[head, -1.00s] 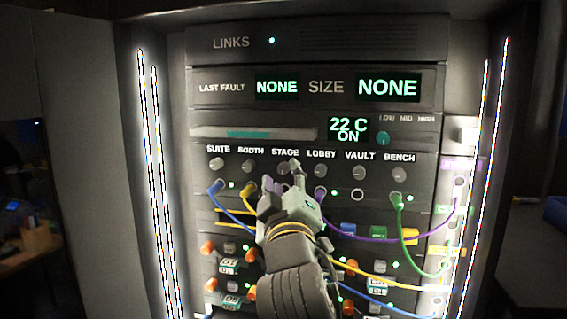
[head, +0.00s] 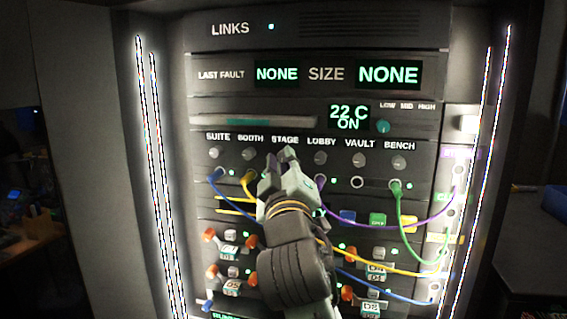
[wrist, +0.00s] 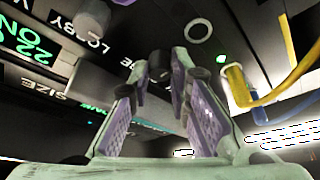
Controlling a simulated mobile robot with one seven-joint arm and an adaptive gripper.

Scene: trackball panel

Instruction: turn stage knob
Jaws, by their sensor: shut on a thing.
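The stage knob sits under the STAGE label (head: 285,140) in the row of small grey knobs. My gripper (head: 281,156) is at it and hides it in the head view. In the wrist view, my gripper (wrist: 158,72) has its purple-padded fingers on either side of the small dark stage knob (wrist: 160,65), shut on it at the tips. The knob's pointer cannot be made out.
Neighbouring knobs are booth (head: 248,154) and lobby (head: 320,158). Below are a blue plug (head: 216,176), a yellow plug (head: 249,177) and a green plug (head: 396,186) with hanging cables. An empty jack (wrist: 198,30) shows near my fingers.

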